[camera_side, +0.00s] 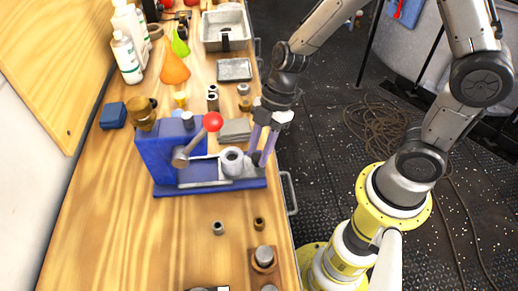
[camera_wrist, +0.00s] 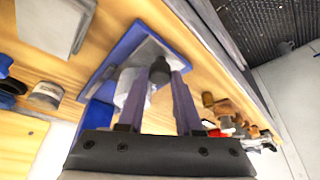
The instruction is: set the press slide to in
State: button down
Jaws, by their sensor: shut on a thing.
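The blue press (camera_side: 165,152) stands on the wooden bench in the side view, with a red ball (camera_side: 213,121) on its lever. A pale ring-shaped part (camera_side: 232,161) sits on the slide area at its right, and the blue base plate also shows in the wrist view (camera_wrist: 125,45). My gripper (camera_side: 259,160) reaches down at the press's right end. In the wrist view its two purple fingers (camera_wrist: 162,76) are shut on a dark knob (camera_wrist: 159,66) beside the pale part. The fingers partly hide the knob and the slide's end.
An orange funnel (camera_side: 174,68), white bottles (camera_side: 126,58) and metal trays (camera_side: 234,69) stand behind the press. A blue box (camera_side: 112,115) is at its left. Small nuts (camera_side: 218,228) and a block with a round knob (camera_side: 264,258) lie in front. A bench handle (camera_side: 290,192) sticks out at right.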

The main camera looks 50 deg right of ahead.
aim_at(224, 155)
dwell(0.8)
jog(key=w+a, duration=0.5)
jog(key=shift+w+a+r, duration=0.1)
jog(key=shift+w+a, duration=0.25)
jog(key=shift+w, duration=0.05)
jog(key=c, duration=0.6)
grip_release()
jog(key=shift+s, duration=0.1)
jog(key=v, duration=1.3)
jog(key=shift+s+d+r, duration=0.1)
jog(key=shift+d+r, duration=0.1)
jog(key=shift+r, duration=0.15)
